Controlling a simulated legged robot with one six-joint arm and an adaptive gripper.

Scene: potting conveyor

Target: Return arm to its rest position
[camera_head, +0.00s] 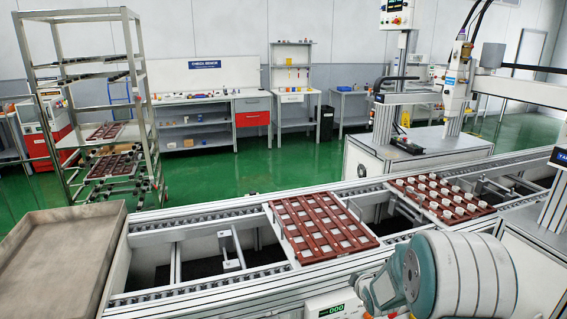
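A rounded white and teal arm joint (455,275), which looks like part of my own arm, fills the lower right of the head view. It hangs in front of the near side of the conveyor. My gripper does not show in this view, so I cannot see whether it is open or shut. The arm joint hides part of the conveyor's near edge and the area below it.
The conveyor (185,296) runs across the foreground. It carries a reddish-brown grid tray (322,228) and another tray (441,199) with white pieces. An empty grey tray (55,262) lies at left. A rack (152,150) and a gantry machine (430,145) stand behind. Green floor is clear between.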

